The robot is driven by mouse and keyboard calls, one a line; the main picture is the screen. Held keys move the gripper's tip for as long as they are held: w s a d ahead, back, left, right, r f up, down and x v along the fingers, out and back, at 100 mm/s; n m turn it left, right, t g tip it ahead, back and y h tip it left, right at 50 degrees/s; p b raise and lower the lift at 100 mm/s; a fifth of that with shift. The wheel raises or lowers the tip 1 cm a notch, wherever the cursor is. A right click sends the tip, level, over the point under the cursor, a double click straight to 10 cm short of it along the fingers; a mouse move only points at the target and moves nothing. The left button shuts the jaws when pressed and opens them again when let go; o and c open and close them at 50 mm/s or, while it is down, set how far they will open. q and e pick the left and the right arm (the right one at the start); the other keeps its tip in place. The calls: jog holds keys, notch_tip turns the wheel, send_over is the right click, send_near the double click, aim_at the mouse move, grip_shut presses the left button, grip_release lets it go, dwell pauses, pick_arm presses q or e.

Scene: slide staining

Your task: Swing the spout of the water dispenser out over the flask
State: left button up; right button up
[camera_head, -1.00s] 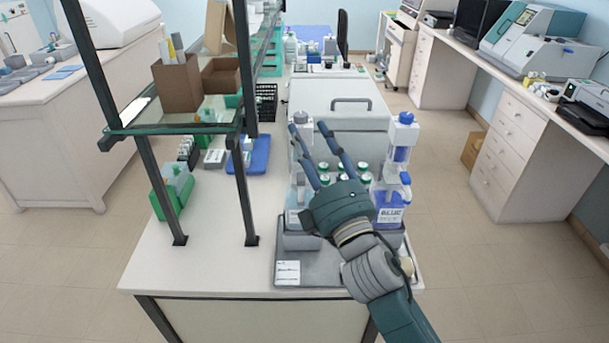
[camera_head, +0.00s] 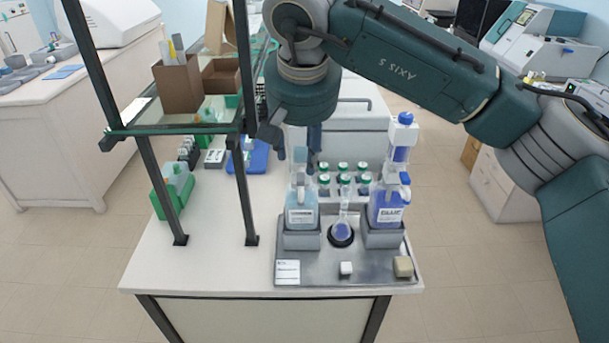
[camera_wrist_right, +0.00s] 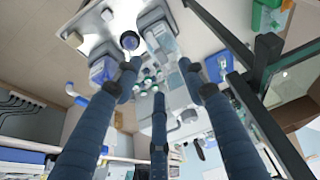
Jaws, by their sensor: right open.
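The water dispenser (camera_head: 301,214), a clear bottle with pale blue liquid and a white label, stands upright in a grey holder at the left of the steel tray (camera_head: 320,265). The flask (camera_head: 342,231), round with bluish liquid, sits in a black ring to its right. My right gripper (camera_head: 298,155) points down, open, its fingers at and behind the dispenser's top. They hide that top, and I cannot tell the spout's direction or whether they touch. In the right wrist view, the spread fingers (camera_wrist_right: 160,72) have the dispenser (camera_wrist_right: 160,38) and flask (camera_wrist_right: 130,41) beyond them. My left gripper is not in view.
A second dispenser (camera_head: 388,208) labelled BLUE stands right of the flask. Several green-capped bottles (camera_head: 344,180) stand behind it. A glass shelf frame (camera_head: 243,130) rises close on the left. A white block (camera_head: 346,268) and a beige block (camera_head: 403,266) lie on the tray's front.

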aim_at(303, 178)
jog(key=p+x, duration=0.1)
jog(key=x, duration=0.2)
jog(key=p+x, duration=0.1)
jog(key=x, duration=0.2)
jog(key=p+x, duration=0.2)
jog(key=x, duration=0.1)
jog(key=shift+w+d+f, duration=0.1)
jog(key=shift+w+d, duration=0.2)
jog(key=shift+d, duration=0.05)
jog(key=shift+w+f, duration=0.25)
jog(key=shift+f, duration=0.35)
grip_shut()
